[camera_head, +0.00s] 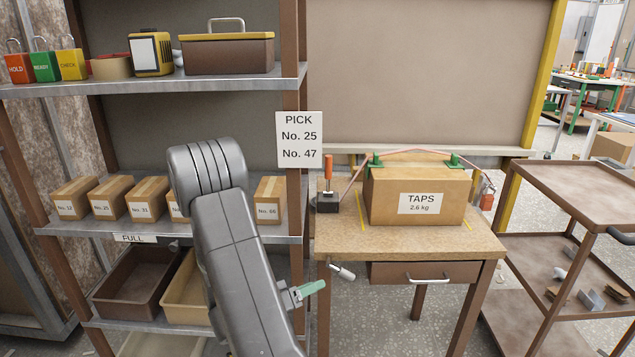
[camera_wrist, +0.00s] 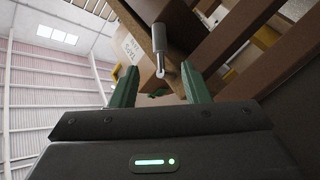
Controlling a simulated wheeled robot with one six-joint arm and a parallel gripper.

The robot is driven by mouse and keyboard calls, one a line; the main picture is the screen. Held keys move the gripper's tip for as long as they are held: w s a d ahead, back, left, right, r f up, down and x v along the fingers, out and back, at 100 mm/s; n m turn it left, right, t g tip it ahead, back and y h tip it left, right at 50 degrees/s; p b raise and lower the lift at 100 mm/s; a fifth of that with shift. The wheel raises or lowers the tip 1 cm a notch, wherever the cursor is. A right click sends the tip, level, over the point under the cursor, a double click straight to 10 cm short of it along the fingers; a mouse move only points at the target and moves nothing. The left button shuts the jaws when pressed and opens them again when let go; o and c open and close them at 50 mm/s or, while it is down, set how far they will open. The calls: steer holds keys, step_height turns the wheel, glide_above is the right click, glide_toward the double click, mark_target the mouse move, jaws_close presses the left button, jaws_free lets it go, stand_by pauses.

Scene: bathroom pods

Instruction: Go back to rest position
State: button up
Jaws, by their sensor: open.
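My gripper (camera_head: 314,287) is in front of the shelf, left of the small table and below its top. One green finger shows clearly in the head view; the arm hides much of the rest. In the wrist view the gripper (camera_wrist: 160,87) shows two green fingers spread apart, with nothing held between them. A grey-handled piece (camera_wrist: 159,42) with a light ring end appears beyond the fingertips, at the table's underside. It looks like the pale handle (camera_head: 342,271) below the table's front edge in the head view; whether it touches a finger I cannot tell.
The table (camera_head: 480,243) carries a TAPS box (camera_head: 415,195) and an orange-handled tool (camera_head: 328,190). The shelf (camera_head: 150,84) with small boxes and bins stands left, behind my arm. A brown cart (camera_head: 570,190) stands right. Some floor shows beneath the table.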

mark_target(344, 272)
steer(key=x, duration=1.1)
steer(key=shift+d+f+b, duration=0.1)
steer(key=shift+b, duration=0.25)
